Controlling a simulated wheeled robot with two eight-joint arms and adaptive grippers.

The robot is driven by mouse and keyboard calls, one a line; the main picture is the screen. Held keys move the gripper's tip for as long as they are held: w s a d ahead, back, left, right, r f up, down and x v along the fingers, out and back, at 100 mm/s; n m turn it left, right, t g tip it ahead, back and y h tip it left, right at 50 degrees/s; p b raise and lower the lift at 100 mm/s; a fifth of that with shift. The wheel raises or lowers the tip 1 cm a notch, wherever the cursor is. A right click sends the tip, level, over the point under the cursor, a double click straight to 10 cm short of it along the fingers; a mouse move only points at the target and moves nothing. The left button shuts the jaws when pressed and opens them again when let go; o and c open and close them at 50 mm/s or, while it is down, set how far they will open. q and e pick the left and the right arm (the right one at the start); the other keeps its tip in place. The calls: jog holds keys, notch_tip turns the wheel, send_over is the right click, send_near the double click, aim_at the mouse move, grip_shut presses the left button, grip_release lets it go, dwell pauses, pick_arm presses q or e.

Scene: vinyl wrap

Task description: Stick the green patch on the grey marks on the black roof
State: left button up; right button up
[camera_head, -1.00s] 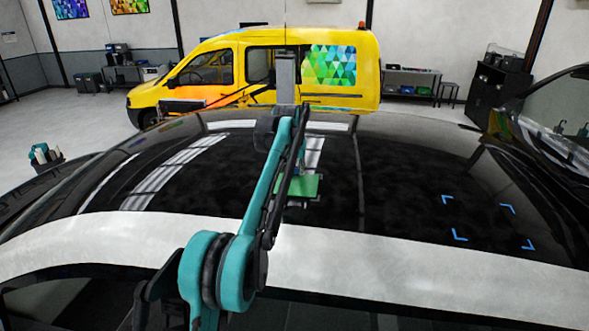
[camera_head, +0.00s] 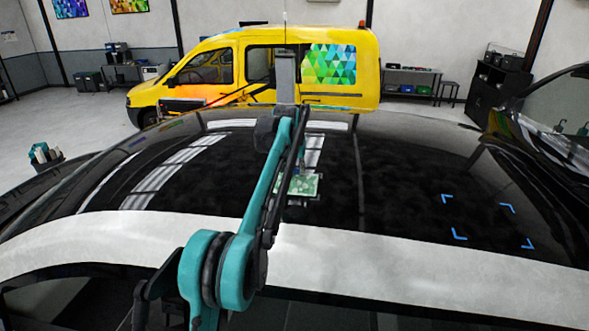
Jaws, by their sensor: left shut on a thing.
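The green patch (camera_head: 304,186) is a small flat sheet with a pale, mottled face, over the middle of the glossy black roof (camera_head: 400,180). My left arm reaches across the roof from the near side. My left gripper (camera_head: 299,170) is mostly hidden behind the arm and is shut on the patch. A little grey shows just below the patch; I cannot tell if it is a mark or a reflection. Blue corner marks (camera_head: 459,235) lie on the roof at the right, well apart from the patch. My right gripper is out of view.
A light grey band (camera_head: 400,252) runs along the roof's near edge. A yellow van (camera_head: 215,75) stands behind the car. Shelves and a dark cabinet (camera_head: 497,92) line the back wall. The roof right of the patch is clear.

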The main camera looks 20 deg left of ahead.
pick_arm(q)
jog(key=o, duration=0.8)
jog(key=v, duration=1.2)
jog(key=shift+f, duration=0.15)
